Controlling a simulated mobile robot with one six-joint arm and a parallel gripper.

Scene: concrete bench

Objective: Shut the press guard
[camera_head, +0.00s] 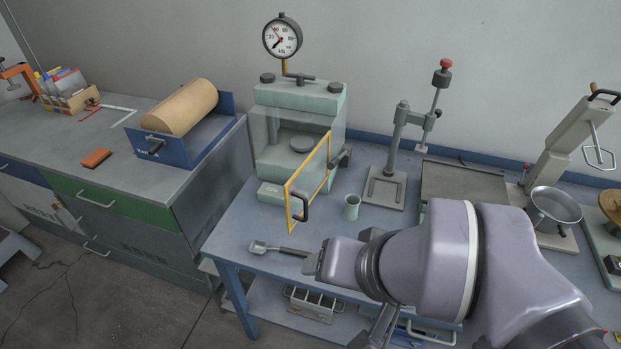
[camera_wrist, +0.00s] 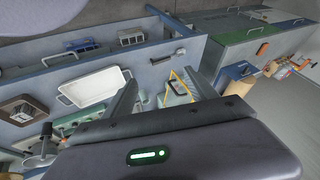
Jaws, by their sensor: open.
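The press (camera_head: 268,130) is a pale green frame with a round dial gauge (camera_head: 282,37) on top, standing at the back left of the blue bench. Its guard (camera_head: 290,207) is a clear pane with a yellow frame and a dark handle (camera_head: 304,208). The guard stands swung out towards the front, leaving the press opening uncovered. In the wrist view the yellow frame (camera_wrist: 183,82) shows beyond and between my fingers. My gripper (camera_wrist: 162,80) is open and empty, apart from the guard. In the head view my arm mostly hides the fingers, at the bench front, right of the guard.
A green cup (camera_head: 351,207) stands right of the guard, and a scoop (camera_head: 278,249) lies before it. A lever stand (camera_head: 386,190) is farther right, then a metal pan (camera_head: 556,205). A grey cabinet holds a brown roll (camera_head: 180,106) at left. Bench space before the guard is mostly clear.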

